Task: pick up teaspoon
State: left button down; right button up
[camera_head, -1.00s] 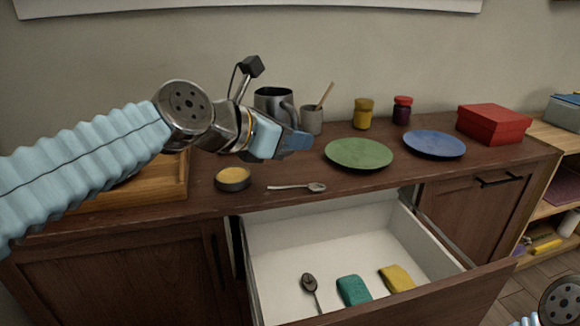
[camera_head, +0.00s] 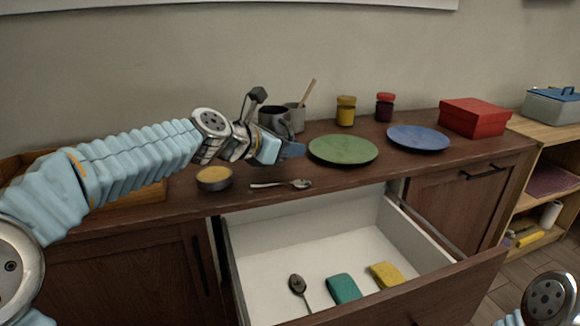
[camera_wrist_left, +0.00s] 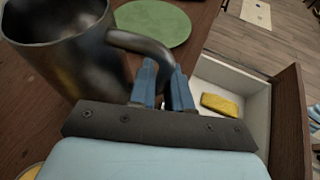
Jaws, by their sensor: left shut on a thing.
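A silver spoon (camera_head: 284,184) lies on the counter's front edge, just above the open drawer. A second, darker spoon (camera_head: 299,288) lies inside the drawer. I cannot tell which is the teaspoon. My left gripper (camera_head: 292,150) is above the counter behind the silver spoon, apart from both spoons. It is shut on the handle of a dark metal mug (camera_head: 272,117), which fills the upper left of the left wrist view (camera_wrist_left: 65,55). The mug's lower part is hidden in the head view, so I cannot tell whether it touches the counter. My right gripper is out of view.
The drawer (camera_head: 250,260) stands open with a green sponge (camera_head: 343,288) and a yellow sponge (camera_head: 386,275). A small yellow-filled bowl (camera_head: 214,178), green plate (camera_head: 343,150), blue plate (camera_head: 418,138), two jars, a grey cup (camera_head: 298,118) and a red box (camera_head: 473,118) stand on the counter.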

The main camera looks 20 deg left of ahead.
pick_arm(q)
jog(key=shift+w+a+f+b, duration=0.15)
jog(key=shift+f+b, duration=0.3)
jog(key=shift+f, duration=0.5)
jog(key=shift+w+f+b, duration=0.2)
jog(key=shift+f+b, duration=0.2)
jog(key=shift+f, duration=0.55)
jog(key=shift+f, duration=0.2)
jog(key=c, duration=1.1)
grip_release()
